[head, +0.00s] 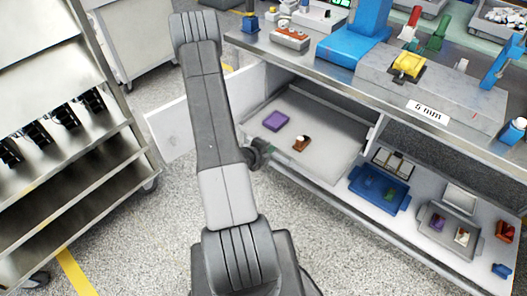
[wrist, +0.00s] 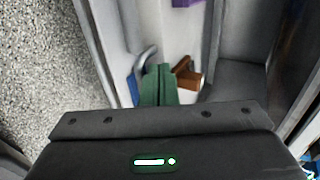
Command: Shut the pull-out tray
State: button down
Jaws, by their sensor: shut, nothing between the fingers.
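The pull-out tray (head: 335,152) is a pale, flat tray under the workbench in the head view. A purple block (head: 276,121) and a small brown item with a white top (head: 301,143) lie on it. My gripper (head: 272,150) is at the tray's front left edge, partly hidden by my arm. In the wrist view its green fingers (wrist: 158,70) are together and empty, over or near the pale tray surface (wrist: 165,35). The brown item (wrist: 186,76) is just right of them. A curved grey-blue piece (wrist: 143,62) is just left. Contact with the tray cannot be told.
An open white door panel (head: 180,128) stands left of the tray, behind my arm. A metal rack (head: 75,185) is at the left. A blue bin (head: 380,190) and a grey bin (head: 450,228) sit on the lower right shelf. Speckled floor is free in front.

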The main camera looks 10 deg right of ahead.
aim_at(308, 118)
jog(key=shift+w+d+f, duration=0.15)
jog(key=shift+d, duration=0.1)
jog(key=w+d+b, duration=0.1)
jog(key=w+d, duration=0.4)
jog(key=d, duration=0.1)
jog(key=w+d+b, duration=0.2)
jog(key=w+d, duration=0.4)
jog(key=d, duration=0.1)
jog(key=w+d+b, duration=0.2)
jog(key=w+d, duration=0.3)
jog(key=d, duration=0.1)
jog(key=shift+w+d, duration=0.3)
jog(key=shift+w, duration=0.1)
jog(key=shift+w+d, duration=0.25)
jog(key=shift+r, duration=0.2)
